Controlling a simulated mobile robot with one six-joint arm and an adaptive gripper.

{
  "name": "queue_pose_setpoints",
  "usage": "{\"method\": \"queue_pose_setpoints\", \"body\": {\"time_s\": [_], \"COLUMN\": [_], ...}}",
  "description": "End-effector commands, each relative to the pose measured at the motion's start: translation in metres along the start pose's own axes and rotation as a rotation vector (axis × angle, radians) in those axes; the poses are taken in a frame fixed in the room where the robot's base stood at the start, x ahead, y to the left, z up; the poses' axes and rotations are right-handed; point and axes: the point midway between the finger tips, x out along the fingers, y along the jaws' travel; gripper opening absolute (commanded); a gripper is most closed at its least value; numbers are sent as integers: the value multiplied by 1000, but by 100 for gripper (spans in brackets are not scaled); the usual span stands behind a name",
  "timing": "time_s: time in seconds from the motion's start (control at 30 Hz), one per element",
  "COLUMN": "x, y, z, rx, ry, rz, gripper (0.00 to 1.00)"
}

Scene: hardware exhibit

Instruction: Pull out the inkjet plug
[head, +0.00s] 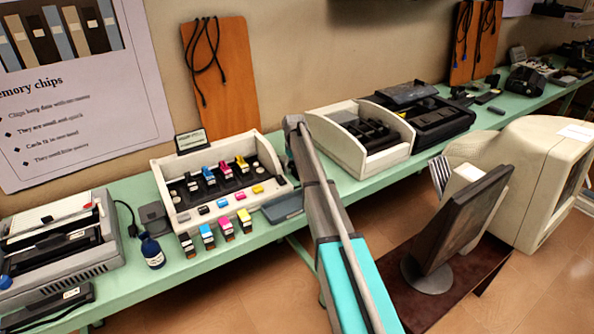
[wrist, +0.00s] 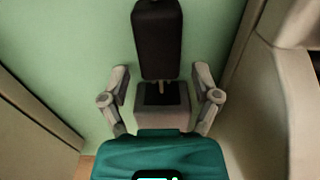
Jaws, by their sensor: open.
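In the wrist view my gripper (wrist: 160,80) is open, with its two grey fingers spread apart. A long dark object (wrist: 157,38) stretches away beyond the fingertips over the green surface. A small dark-topped block (wrist: 161,98) shows between the fingers. I cannot tell whether either is the inkjet plug or part of my gripper. In the head view the gripper is hidden behind my arm. A printer-like machine (head: 58,243) stands at the left, with a black cable (head: 130,217) beside it. No plug can be made out for certain there.
A cream stand (head: 165,167) of colourful ink cartridges is left of my arm. A cream-sided unit (head: 336,150) stands right of it. A small blue bottle (head: 151,250) is on the green bench (head: 190,272). A dark monitor (head: 460,220) and a beige monitor (head: 535,180) stand at the right.

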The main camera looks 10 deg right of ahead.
Motion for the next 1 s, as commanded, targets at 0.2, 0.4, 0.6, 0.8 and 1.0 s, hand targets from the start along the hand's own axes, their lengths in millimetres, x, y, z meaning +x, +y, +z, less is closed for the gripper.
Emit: {"method": "queue_pose_setpoints", "body": {"time_s": [0.2,0.4,0.6,0.8,1.0], "x": [-25,-41,-58,-74,-91], "y": [0,0,0,0,0], "z": [2,2,2,2,2], "rx": [0,0,1,1,1], "ry": [0,0,0,0,1], "rz": [0,0,0,-1,-1], "gripper": [80,80,80,80,80]}}
